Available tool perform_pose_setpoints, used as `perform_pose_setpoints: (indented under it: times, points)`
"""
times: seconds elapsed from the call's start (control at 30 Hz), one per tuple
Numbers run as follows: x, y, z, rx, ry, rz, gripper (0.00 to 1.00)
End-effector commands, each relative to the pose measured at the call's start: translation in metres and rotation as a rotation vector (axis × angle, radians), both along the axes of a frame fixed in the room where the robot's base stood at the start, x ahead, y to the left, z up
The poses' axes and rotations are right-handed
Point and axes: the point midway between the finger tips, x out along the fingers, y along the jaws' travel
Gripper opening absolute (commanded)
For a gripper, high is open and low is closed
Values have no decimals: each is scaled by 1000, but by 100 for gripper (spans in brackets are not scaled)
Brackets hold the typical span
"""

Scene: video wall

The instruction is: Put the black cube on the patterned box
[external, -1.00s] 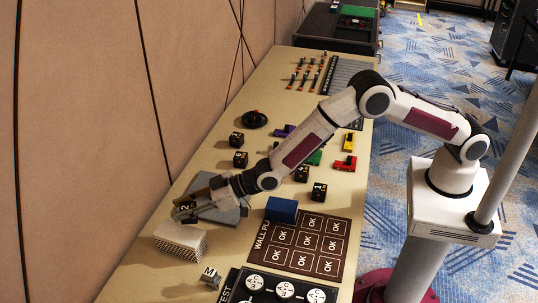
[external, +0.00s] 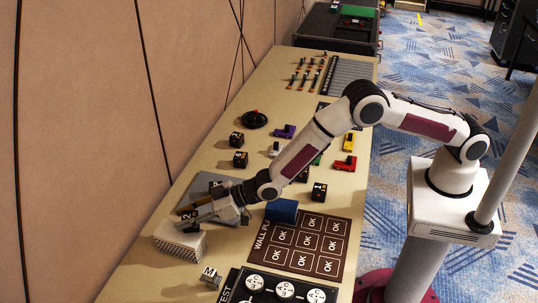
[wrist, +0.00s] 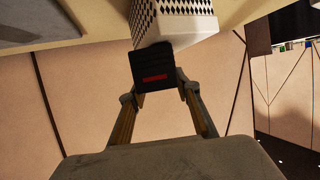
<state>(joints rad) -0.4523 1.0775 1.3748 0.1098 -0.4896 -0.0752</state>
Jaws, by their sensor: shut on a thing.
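The black cube (external: 187,213) is held between the fingers of my gripper (external: 192,214), which is shut on it. In the wrist view the cube (wrist: 153,65) shows a dark face with a red mark, between the two fingertips (wrist: 155,93). The patterned box (external: 180,242), white with a fine dark pattern, stands on the table at the near left. The cube appears just above or at the far edge of this box in the external view. In the wrist view the box (wrist: 178,24), with black diamonds, lies right beyond the cube; whether they touch I cannot tell.
A grey flat plate (external: 203,187) lies behind my gripper. A blue block (external: 282,210) and a dark panel of OK squares (external: 305,243) are to the right. A small M block (external: 211,277) stands in front. Other dark cubes (external: 240,159) sit farther back.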

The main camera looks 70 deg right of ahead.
Motion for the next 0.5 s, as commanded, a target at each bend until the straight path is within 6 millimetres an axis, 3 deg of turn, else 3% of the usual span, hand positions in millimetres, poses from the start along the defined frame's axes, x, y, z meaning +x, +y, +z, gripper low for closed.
perform_pose_setpoints:
  times: [0.23,0.27,0.3,0.33,0.5]
  points:
    - [0,0,-2,0,-1,0,10]
    - [0,0,-3,0,0,0,34]
    - [0,0,-3,0,0,0,45]
    - [0,0,-3,0,0,0,49]
    - [0,0,-3,0,0,0,49]
